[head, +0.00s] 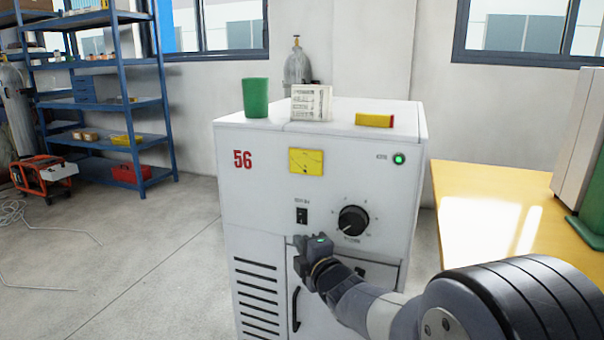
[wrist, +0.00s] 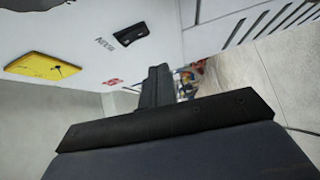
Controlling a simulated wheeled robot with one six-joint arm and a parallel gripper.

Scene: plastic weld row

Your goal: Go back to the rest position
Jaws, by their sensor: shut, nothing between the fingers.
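My gripper (head: 300,258) is in front of the white cabinet marked 56 (head: 240,215), below its rocker switch (head: 302,215) and to the left of its black knob (head: 353,220). In the wrist view my gripper (wrist: 158,72) shows its dark fingers together with nothing between them. The cabinet face (wrist: 75,45) fills the upper left there, tilted, with the rocker switch (wrist: 131,30) and the yellow meter (wrist: 42,66). My arm hides part of the cabinet's lower front. I cannot tell whether the fingertips touch the cabinet.
A green cup (head: 255,98), a printed card (head: 311,102) and a yellow and red block (head: 375,120) stand on the cabinet top. A black door handle (head: 296,308) is below my gripper. A yellow table (head: 480,200) is at right. The floor at left (head: 130,245) is mostly clear.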

